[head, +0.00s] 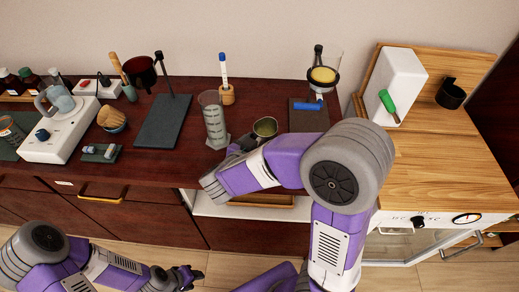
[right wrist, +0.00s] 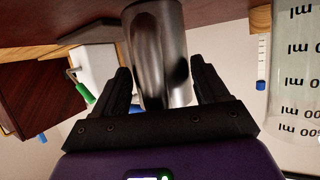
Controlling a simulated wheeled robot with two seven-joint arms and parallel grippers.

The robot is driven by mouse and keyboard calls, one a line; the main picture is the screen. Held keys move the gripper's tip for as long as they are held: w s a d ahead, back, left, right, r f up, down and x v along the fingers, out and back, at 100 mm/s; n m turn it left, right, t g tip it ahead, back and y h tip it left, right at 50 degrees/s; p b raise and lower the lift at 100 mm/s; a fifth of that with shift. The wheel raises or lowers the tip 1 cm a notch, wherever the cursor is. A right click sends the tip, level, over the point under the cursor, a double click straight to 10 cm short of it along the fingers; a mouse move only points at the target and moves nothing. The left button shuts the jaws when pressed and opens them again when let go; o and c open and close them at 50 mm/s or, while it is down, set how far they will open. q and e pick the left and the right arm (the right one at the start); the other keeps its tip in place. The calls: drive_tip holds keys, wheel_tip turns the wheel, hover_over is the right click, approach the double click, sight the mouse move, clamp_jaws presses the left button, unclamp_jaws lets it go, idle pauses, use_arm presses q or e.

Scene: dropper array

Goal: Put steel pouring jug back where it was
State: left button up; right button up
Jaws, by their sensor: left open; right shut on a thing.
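The steel pouring jug (head: 265,127) is at the front part of the dark red counter, between the graduated cylinder (head: 213,120) and the blue-topped dark stand base. Its open mouth faces up in the head view. My right gripper (head: 246,143) is shut on it, and the arm partly hides the jug's lower part. In the right wrist view the shiny jug (right wrist: 160,50) stands between my two black fingers. I cannot tell whether its base touches the counter. My left gripper (head: 190,274) is open and empty, low in front of the cabinets.
A dark stand (head: 307,115) with a glass funnel is right of the jug. A small wooden holder (head: 227,95) stands behind. A black plate stand (head: 163,120) and white hotplate (head: 60,130) are at left. A wooden worktop (head: 430,165) is at right.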

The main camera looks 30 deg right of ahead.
drive_tip(key=shift+f, duration=0.55)
drive_tip(key=shift+r, duration=0.1)
drive_tip(key=o, duration=1.5)
